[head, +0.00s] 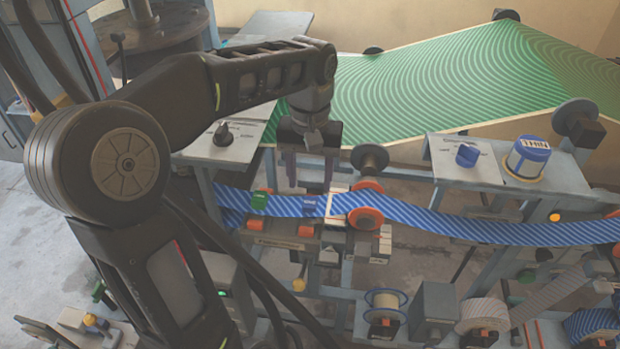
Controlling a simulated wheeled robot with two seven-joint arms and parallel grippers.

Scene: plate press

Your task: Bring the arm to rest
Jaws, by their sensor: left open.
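My left arm (150,110) comes in from the left, bends at a large round joint and reaches right over the machine. My left gripper (308,183) points down with its fingers apart. Nothing shows between them. I cannot tell whether the fingertips touch anything. My right gripper is not in view.
A green patterned web (440,75) stretches across the back. A panel with a blue knob (467,155) and a dial marked THIN (528,157) stands at the right. A black knob (223,133) is on the left panel. Orange-edged rollers (365,206) and spools (385,305) crowd the front.

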